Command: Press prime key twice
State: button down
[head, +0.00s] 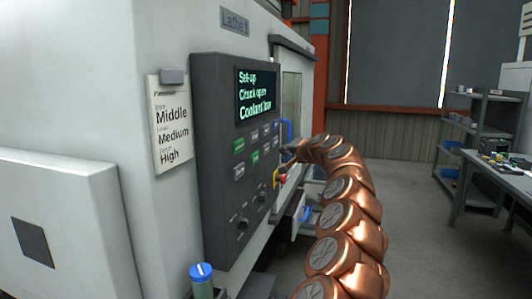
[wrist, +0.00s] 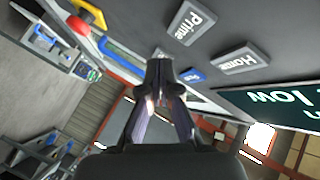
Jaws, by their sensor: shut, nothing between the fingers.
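The grey prime key (wrist: 190,22) is on the dark control panel (head: 222,165), near the top of the wrist view, with its label legible. My gripper (wrist: 160,72) is shut and empty. Its tips point at the panel, below and left of the prime key in the wrist view. They partly cover another key there. I cannot tell if the tips touch the panel. In the head view my gripper (head: 287,152) is small at the arm's end, beside the panel's right side. The key labels are too small to read there.
The home key (wrist: 242,60) and a small blue key (wrist: 193,75) sit near the prime key. A red button (wrist: 80,25) with yellow behind it and a blue handle (wrist: 120,60) are close by. The screen (head: 256,95) reads "Set-up, Chuck open, Coolant low".

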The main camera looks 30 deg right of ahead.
jog(key=shift+s+d, duration=0.75)
jog(key=shift+s, duration=0.1)
dwell(1.3)
